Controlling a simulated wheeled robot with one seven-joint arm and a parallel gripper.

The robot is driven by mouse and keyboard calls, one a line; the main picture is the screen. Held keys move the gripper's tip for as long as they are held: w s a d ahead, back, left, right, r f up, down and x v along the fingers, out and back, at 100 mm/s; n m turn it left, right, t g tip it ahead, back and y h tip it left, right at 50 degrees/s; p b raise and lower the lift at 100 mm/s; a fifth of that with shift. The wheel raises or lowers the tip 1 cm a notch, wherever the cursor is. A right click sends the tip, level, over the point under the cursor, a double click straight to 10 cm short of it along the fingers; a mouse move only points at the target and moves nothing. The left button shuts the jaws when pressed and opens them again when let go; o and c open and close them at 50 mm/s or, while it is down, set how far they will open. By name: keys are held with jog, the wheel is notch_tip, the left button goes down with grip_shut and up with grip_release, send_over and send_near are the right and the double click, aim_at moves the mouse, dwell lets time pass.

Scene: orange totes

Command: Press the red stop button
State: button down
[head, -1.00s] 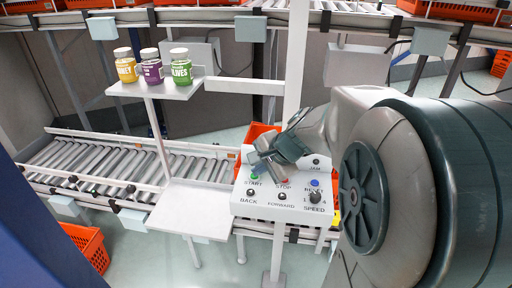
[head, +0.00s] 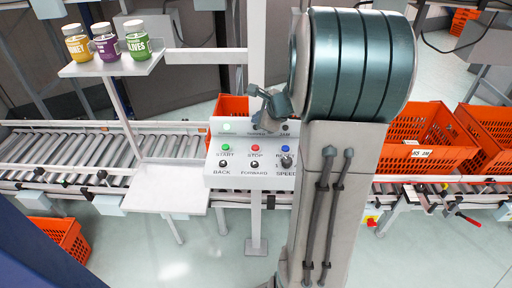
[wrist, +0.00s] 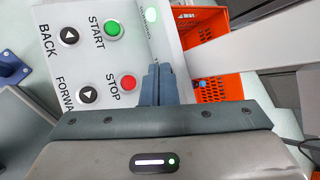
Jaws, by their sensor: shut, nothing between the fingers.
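The red stop button (head: 255,148) sits on the white control panel (head: 213,172), between the green start button (head: 226,147) and a blue button (head: 285,149). It also shows in the wrist view, the red stop button (wrist: 128,82) beside its STOP label. My gripper (head: 268,112) is over the upper part of the panel, behind the red button in the head view. In the wrist view my gripper (wrist: 160,78) has its fingers together and empty, just right of the red button. Whether the fingertips touch the panel I cannot tell.
A shelf (head: 110,66) with three jars is at the left. Orange totes (head: 420,140) stand on the conveyor at the right. A roller conveyor (head: 75,150) runs at the left.

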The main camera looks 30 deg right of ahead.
jog(key=b, duration=0.6)
send_over(258, 149)
notch_tip(258, 149, down, 7)
jog(key=shift+f+b, duration=0.5)
jog(key=shift+f, duration=0.2)
jog(key=shift+f, duration=0.1)
dwell(1.0)
jog(key=shift+f+b, duration=0.3)
jog(key=shift+b, duration=0.2)
jog(key=shift+f+b, duration=0.45)
jog(key=shift+b, duration=0.1)
dwell(0.5)
dwell(0.3)
jog(key=shift+r+p, duration=0.7)
jog(key=shift+r, duration=0.2)
jog(key=shift+r, duration=0.1)
